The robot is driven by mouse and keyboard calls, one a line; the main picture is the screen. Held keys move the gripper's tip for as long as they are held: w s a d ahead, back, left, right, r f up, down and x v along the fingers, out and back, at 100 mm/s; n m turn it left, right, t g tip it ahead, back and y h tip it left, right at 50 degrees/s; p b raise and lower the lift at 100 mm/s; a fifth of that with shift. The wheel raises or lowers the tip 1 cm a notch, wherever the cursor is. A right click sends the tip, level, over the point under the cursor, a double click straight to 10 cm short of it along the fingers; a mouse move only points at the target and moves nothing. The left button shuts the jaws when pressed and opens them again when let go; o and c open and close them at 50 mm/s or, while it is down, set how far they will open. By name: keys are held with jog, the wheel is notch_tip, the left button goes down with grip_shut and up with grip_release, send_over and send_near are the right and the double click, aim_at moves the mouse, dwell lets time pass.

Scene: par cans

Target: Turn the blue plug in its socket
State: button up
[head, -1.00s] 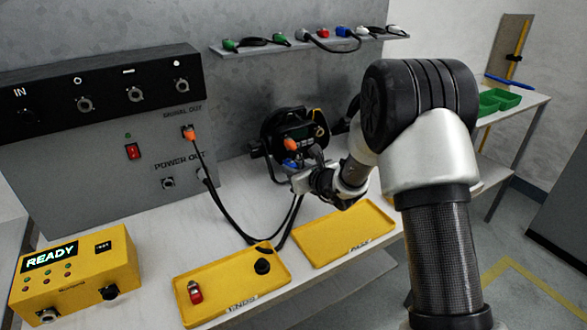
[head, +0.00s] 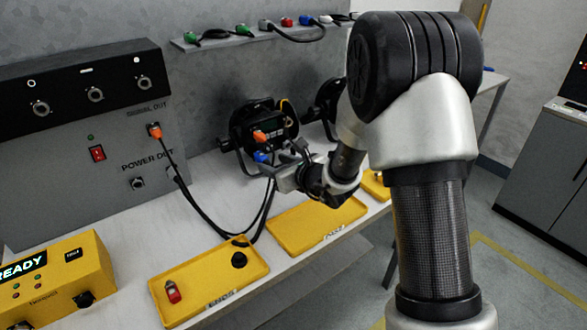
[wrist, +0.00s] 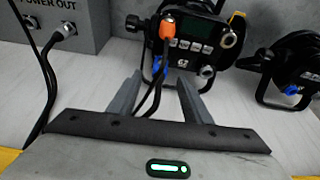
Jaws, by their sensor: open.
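The near par can (head: 238,120) stands on the bench against the wall. An orange plug (head: 261,136) sits in its back panel, and it also shows in the wrist view (wrist: 167,28). The blue plug (head: 261,157) is low on the same panel. In the head view my gripper (head: 283,159) is just right of the plug.
Black cables (head: 195,196) run from the power panel to the par can. A second par can (wrist: 278,77) with another blue plug (wrist: 292,89) stands at right. Yellow trays (head: 290,236) lie along the bench front. A yellow READY tester (head: 60,280) stands at left.

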jog(key=v, duration=1)
jog(key=s+a+r+n+g+y, duration=0.4)
jog(key=s+a+r+n, duration=0.3)
jog(key=s+r+n, duration=0.25)
jog(key=s+d+n+g+h, duration=0.2)
jog(key=s+d+n, duration=0.1)
jog(key=s+n, duration=0.45)
jog(key=s+d+n+g+h, duration=0.2)
jog(key=s+n+h, duration=0.1)
jog(key=s+n, duration=0.4)
jog(key=s+d+r+n+t+h, duration=0.1)
jog(key=s+d+n+h, duration=0.15)
jog(key=d, duration=0.45)
jog(key=s+d+r+n+t+h, duration=0.1)
jog(key=s+d+r+n+h, duration=0.1)
jog(key=d+h, duration=0.3)
notch_tip(320, 180, up, 18)
jog(key=d+p, duration=0.1)
jog(key=p, duration=1.8)
jog(key=shift+d+y+p, duration=0.25)
jog(key=shift+y+p, duration=0.05)
jog(key=shift+y, duration=0.15)
jog(key=shift+a+r+n, duration=0.1)
jog(key=shift+a+n, duration=0.05)
jog(key=shift+n, duration=0.1)
